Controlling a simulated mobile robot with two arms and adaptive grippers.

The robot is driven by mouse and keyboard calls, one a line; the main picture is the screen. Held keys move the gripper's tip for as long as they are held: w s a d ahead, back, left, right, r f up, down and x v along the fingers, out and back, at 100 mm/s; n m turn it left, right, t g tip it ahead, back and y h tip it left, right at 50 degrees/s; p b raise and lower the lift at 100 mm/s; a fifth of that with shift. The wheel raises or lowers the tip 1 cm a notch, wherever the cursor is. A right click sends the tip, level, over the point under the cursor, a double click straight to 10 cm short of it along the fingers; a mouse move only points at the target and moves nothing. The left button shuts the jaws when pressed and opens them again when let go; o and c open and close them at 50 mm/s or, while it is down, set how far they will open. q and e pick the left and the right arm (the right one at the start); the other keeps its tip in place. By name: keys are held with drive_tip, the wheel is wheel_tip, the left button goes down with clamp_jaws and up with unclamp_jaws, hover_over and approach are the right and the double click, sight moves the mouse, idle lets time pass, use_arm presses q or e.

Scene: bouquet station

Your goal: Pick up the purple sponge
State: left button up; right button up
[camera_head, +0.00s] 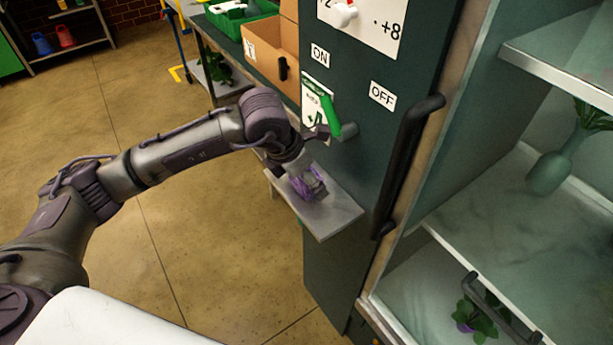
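The purple sponge (304,187) is on or just above a small grey ledge (335,212) that juts from the dark green cabinet front. My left arm comes in from the left, and its gripper (308,172) points down right at the sponge. The fingers partly cover the sponge. I cannot tell whether they are closed on it or only around it. My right gripper is not in view.
A green lever (331,115) sticks out just above my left gripper, between ON and OFF labels. A long black handle (405,160) stands right of the ledge. An open glass-shelved cabinet (490,230) holds a vase (550,172). Floor at left is clear.

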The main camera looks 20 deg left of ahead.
use_arm(q)
drive_tip(key=shift+s+a, duration=0.1)
drive_tip(key=c, duration=1.1)
drive_tip(key=shift+c, duration=0.2)
drive_tip(key=shift+r+b, duration=0.1)
drive_tip(key=shift+b, duration=0.25)
drive_tip(key=shift+s+a+r, duration=0.1)
drive_tip(key=s+a+b, duration=0.5)
drive_tip(key=s+a, duration=0.5)
drive_tip(key=s, duration=0.4)
drive_tip(key=shift+a+b, duration=0.3)
drive_tip(key=shift+a, duration=0.1)
drive_tip(key=shift+r, duration=0.1)
